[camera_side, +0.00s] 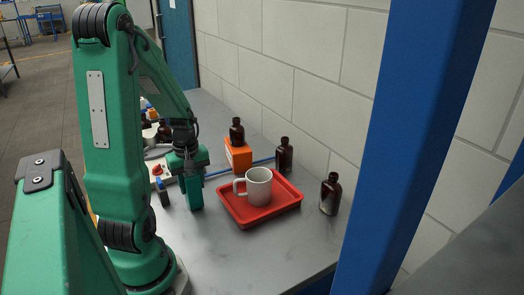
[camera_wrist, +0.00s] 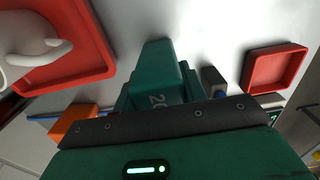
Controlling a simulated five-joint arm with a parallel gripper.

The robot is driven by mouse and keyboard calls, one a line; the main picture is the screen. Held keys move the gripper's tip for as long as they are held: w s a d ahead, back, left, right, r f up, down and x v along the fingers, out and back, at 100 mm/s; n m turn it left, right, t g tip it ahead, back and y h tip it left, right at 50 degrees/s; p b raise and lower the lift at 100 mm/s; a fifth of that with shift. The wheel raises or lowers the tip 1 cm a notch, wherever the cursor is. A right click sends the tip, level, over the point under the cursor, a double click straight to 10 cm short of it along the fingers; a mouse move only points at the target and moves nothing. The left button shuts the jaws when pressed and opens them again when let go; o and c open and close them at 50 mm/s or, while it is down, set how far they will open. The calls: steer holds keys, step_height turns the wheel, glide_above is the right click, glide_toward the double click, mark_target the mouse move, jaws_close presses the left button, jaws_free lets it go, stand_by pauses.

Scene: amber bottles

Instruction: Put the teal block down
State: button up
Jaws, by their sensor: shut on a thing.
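The teal block (camera_wrist: 155,60) is held in my gripper (camera_wrist: 156,95), sticking out past the fingers in the wrist view. In the side view my gripper (camera_side: 190,172) points down, with the block (camera_side: 195,196) at its lower end, low over the grey table. I cannot tell whether the block touches the table. The fingers are largely hidden by the block and the gripper body.
A red tray (camera_side: 236,214) with a white mug (camera_side: 259,187) stands right of the block. A small dark object (camera_side: 163,194) lies left. The front table is clear.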

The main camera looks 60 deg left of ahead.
steer(key=shift+f, duration=0.2)
steer(key=o, duration=1.1)
steer(key=shift+f, duration=0.1)
steer(key=shift+c, duration=0.2)
steer(key=shift+r, duration=6.2)
steer(key=w+d+r+m+t, duration=0.1)
steer(key=d+r+m+t, duration=0.1)
steer(key=d+m, duration=0.7)
steer(key=w+d+r+m+t, duration=0.2)
steer(key=d+m, duration=0.7)
steer(key=d, duration=0.5)
steer(key=shift+w+r+t, duration=0.2)
steer(key=shift+r+t, duration=0.6)
steer(key=shift+r, duration=0.55)
